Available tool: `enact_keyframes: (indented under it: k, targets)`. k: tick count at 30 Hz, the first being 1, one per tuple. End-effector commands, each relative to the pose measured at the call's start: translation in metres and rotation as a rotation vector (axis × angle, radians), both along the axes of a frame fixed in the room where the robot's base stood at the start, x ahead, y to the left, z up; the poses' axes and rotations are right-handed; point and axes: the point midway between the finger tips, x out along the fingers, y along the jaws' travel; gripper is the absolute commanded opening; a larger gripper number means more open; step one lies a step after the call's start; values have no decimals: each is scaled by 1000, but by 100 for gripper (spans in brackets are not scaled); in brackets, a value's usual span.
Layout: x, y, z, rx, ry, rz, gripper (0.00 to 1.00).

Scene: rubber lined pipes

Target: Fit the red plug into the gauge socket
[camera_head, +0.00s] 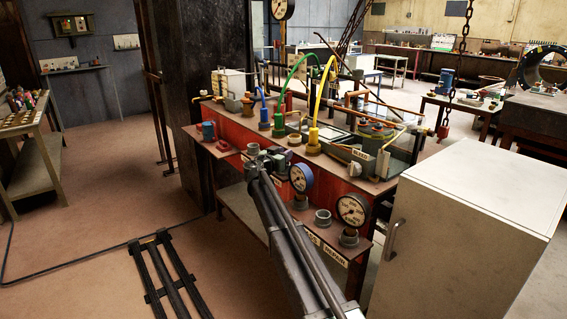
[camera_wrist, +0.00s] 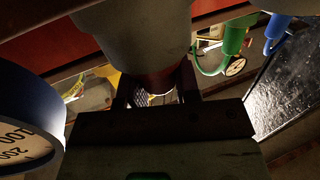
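My gripper (camera_wrist: 158,94) is at the bench's front ledge, left of the blue-rimmed gauge (camera_head: 300,178), in the head view. In the wrist view a large grey cylinder (camera_wrist: 135,30) fills the top middle. A dark red band (camera_wrist: 158,80), perhaps the red plug, lies at its end between my two fingers. The fingers stand apart; I cannot tell whether they press on it. Grey ring-shaped sockets (camera_head: 323,217) stand on the ledge by the gauges. Which one is the gauge socket is unclear. The blue-rimmed gauge is close on the left in the wrist view (camera_wrist: 25,135).
A dark-rimmed gauge (camera_head: 352,209) stands further right. Green (camera_head: 295,70), yellow (camera_head: 322,90) and blue hoses rise behind the ledge. A white cabinet (camera_head: 465,230) blocks the right. Floor at left is open.

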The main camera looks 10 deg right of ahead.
Motion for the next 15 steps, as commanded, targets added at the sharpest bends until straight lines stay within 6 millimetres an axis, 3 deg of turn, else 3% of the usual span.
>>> enact_keyframes:
  k: [3,11,15]
  targets:
    - [0,0,0,0,0,0,4]
    - [0,0,2,0,0,0,4]
    - [0,0,12,0,0,0,4]
